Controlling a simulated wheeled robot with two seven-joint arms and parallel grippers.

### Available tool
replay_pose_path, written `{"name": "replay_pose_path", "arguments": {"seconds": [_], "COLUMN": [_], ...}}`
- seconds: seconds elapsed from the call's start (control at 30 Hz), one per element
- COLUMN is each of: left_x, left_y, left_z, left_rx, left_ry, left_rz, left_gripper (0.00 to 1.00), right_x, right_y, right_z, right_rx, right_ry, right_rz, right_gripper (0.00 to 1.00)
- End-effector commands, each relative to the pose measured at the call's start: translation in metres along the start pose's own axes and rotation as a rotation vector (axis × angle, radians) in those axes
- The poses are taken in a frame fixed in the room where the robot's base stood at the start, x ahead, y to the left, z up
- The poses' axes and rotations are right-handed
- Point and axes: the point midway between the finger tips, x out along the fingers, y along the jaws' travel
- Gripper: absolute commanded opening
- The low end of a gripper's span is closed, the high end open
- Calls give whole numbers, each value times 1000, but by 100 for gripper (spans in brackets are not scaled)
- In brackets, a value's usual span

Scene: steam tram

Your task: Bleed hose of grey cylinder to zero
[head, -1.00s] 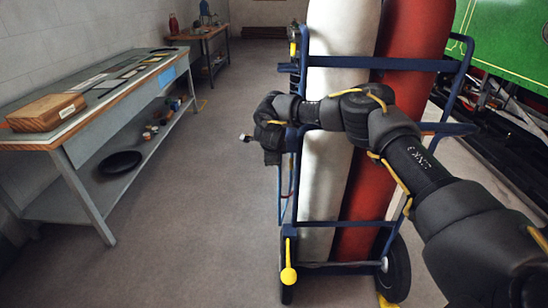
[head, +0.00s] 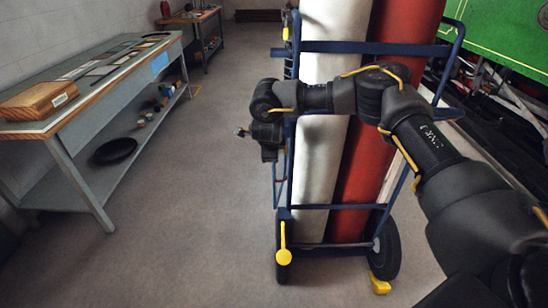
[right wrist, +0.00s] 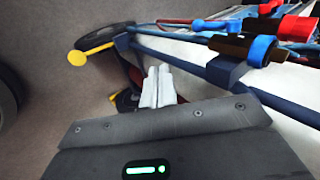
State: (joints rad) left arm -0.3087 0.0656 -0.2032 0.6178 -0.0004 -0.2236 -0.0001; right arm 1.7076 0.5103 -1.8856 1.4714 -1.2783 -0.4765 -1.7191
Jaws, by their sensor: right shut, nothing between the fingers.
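The grey cylinder (head: 314,175) is pale and stands upright on a blue trolley, left of a red cylinder (head: 357,180). It shows as a pale surface in the right wrist view (right wrist: 182,47). My right arm crosses in front of both cylinders, and my right gripper (head: 243,131) is at the trolley's left side. In the right wrist view my right gripper's pale fingers (right wrist: 158,88) are together and empty, beside the blue frame. A blue knob (right wrist: 262,49) and a red knob (right wrist: 297,28) on dark fittings show at upper right. I cannot tell which fitting bleeds the hose. My left gripper is out of view.
The blue trolley (head: 375,47) has wheels and a yellow ball-ended lever (head: 284,257), also in the right wrist view (right wrist: 77,58). A workbench (head: 60,140) with a wooden box (head: 38,101) stands at left. Floor between bench and trolley is clear. A green vehicle (head: 505,35) is at right.

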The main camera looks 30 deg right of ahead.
Motion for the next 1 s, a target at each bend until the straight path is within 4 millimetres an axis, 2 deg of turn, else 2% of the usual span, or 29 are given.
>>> {"name": "replay_pose_path", "arguments": {"seconds": [0.1, 0.23, 0.37, 1.0], "left_x": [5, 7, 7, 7], "left_y": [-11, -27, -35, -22], "left_z": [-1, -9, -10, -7], "left_rx": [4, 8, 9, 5], "left_ry": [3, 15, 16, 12], "left_rz": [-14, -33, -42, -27], "left_gripper": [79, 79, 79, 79], "right_x": [-15, -27, -34, -34], "right_y": [16, 26, 31, 37], "right_z": [-4, -4, -2, 3], "right_rx": [1, 4, 2, 16], "right_ry": [1, 2, 2, -7], "right_rz": [1, 1, 1, 12], "right_gripper": [0, 0, 0, 0]}}
